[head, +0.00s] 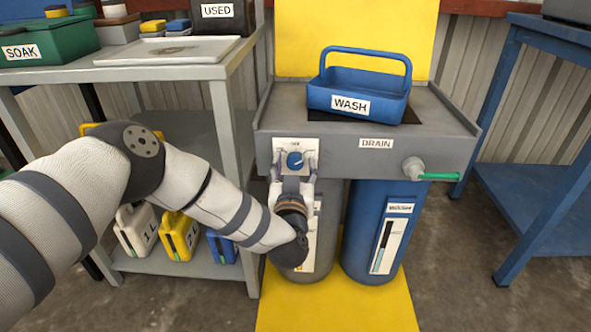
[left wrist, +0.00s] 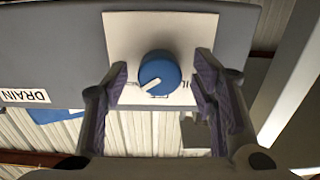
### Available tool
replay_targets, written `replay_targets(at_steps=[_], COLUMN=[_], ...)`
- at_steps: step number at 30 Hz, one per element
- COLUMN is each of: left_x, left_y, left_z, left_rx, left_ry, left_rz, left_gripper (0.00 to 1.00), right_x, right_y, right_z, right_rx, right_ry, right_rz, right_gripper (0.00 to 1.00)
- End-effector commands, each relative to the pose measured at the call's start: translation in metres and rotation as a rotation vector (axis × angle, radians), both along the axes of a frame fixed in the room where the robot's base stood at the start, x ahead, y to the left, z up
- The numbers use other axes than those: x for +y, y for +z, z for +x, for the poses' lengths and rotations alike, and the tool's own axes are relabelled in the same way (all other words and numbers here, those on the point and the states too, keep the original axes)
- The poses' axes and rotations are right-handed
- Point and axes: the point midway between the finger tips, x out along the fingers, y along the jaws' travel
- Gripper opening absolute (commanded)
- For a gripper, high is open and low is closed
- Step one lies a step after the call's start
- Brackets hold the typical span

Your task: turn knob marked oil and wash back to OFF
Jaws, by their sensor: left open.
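The blue knob (head: 294,159) sits on a white plate (head: 284,145) on the front of the grey wash stand, left of the DRAIN label. The plate's lettering is too small to read in the head view. In the left wrist view the knob (left wrist: 159,73) shows a white pointer line toward the lower left of that picture, where DRAIN appears upside down. My left gripper (head: 294,168) is open, with one finger on each side of the knob. Gaps show between the fingers and the knob in the left wrist view (left wrist: 161,82). My right gripper is not in view.
A blue WASH basket (head: 360,96) stands on top of the wash stand (head: 440,128). A green-handled tap (head: 414,168) sticks out at the right. Grey and blue drums (head: 365,255) stand below. A grey bench (head: 222,72) is at left, a blue table (head: 535,185) at right.

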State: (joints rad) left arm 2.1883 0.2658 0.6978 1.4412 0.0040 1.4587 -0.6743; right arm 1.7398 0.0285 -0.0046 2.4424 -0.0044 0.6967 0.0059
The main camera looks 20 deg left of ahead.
Motion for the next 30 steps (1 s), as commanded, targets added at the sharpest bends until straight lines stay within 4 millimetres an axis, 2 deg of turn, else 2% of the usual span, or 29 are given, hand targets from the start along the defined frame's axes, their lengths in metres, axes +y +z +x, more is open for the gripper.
replay_targets(at_steps=[5,8,12,23,30], left_x=[0.0001,0.0,0.0,-0.0001,0.0], left_y=[0.0007,0.0006,0.0004,0.0007,0.0013], left_z=[0.0003,0.0001,0.0,-0.0002,-0.0001], left_rx=[0.0,0.0,0.0,-0.013,-0.056], left_ry=[0.0,0.0,0.0,0.0,0.0], left_rz=[0.0,0.0,0.0,-0.044,-0.195], left_gripper=[0.53,0.35,0.05,0.05,0.05], right_x=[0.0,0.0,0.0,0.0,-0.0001], right_y=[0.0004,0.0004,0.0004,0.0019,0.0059], right_z=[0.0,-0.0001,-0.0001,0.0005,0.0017], right_rx=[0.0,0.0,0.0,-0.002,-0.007], right_ry=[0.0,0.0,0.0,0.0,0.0], right_rz=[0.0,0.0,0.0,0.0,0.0], right_gripper=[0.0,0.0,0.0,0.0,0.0])
